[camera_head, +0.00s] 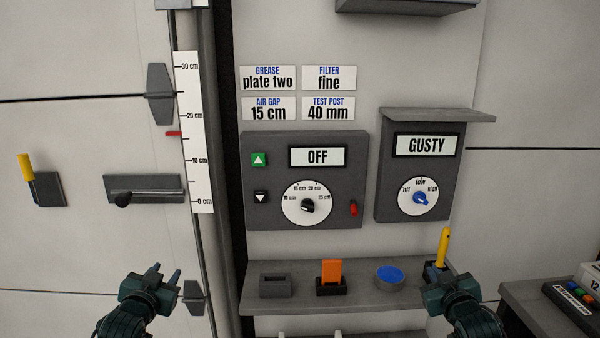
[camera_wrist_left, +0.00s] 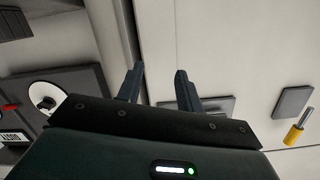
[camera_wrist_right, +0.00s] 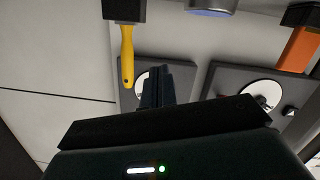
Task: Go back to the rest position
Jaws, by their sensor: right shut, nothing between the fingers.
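My left gripper (camera_head: 166,275) is at the lower left in the head view, in front of the pale wall panel. Its two fingers stand apart with nothing between them, as the left wrist view (camera_wrist_left: 158,85) also shows. My right gripper (camera_head: 446,272) is at the lower right, by the right end of the grey shelf (camera_head: 360,290). In the right wrist view its fingers (camera_wrist_right: 157,85) are together and hold nothing. A yellow-handled tool (camera_head: 444,247) stands upright just behind the right gripper in the head view. Its lower part is hidden there.
The shelf also carries an empty dark holder (camera_head: 275,285), an orange piece in a black stand (camera_head: 331,272) and a blue-topped round tin (camera_head: 390,275). Above are an OFF panel (camera_head: 340,215) and a GUSTY panel (camera_head: 390,212). A dark side table (camera_head: 535,310) stands at the right.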

